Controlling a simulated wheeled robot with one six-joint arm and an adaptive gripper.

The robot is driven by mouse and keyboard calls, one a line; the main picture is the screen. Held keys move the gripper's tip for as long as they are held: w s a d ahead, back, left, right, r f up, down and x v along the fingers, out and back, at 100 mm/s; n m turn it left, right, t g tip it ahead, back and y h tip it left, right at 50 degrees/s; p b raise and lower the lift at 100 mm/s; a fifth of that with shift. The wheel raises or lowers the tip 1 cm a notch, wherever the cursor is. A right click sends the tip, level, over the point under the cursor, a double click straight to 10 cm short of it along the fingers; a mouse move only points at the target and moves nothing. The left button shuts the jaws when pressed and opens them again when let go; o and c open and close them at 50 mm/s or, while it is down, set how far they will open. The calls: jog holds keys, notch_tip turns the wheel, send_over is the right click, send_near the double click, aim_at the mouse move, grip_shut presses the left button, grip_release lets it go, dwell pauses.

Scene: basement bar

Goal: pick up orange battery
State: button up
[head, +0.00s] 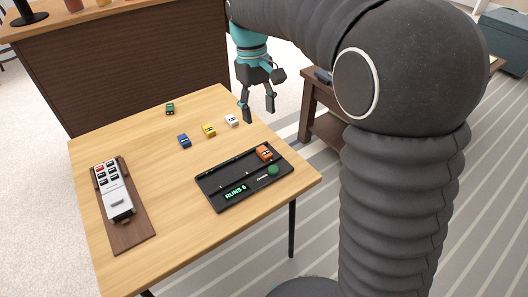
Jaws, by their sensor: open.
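The orange battery (264,152) is a small orange block with dark marks. It sits at the far right end of a black tray-like device (211,196) on the wooden table (165,240). The device has a lit green "RUNS" display and a round green button. My gripper (259,115) points downward with its two fingers apart and nothing between them. In the picture it is above the orange battery, near the table's far right edge, and clear of it. Its exact height over the table is hard to tell.
White (232,120), yellow (209,131), blue (184,141) and dark green (170,109) small blocks stand spread behind the device. A brown board (137,232) with a grey-white device (117,203) lies at left. The table's front middle is clear. A brown side table (323,130) stands at right.

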aim_at(264, 150)
jog(key=f, duration=0.4)
jog(key=s+f, duration=0.1)
jog(key=f, duration=0.2)
jog(key=d+f+b, duration=0.1)
jog(key=f, duration=0.3)
jog(key=shift+s+f, duration=0.15)
jog(key=shift+f, duration=0.2)
grip_shut()
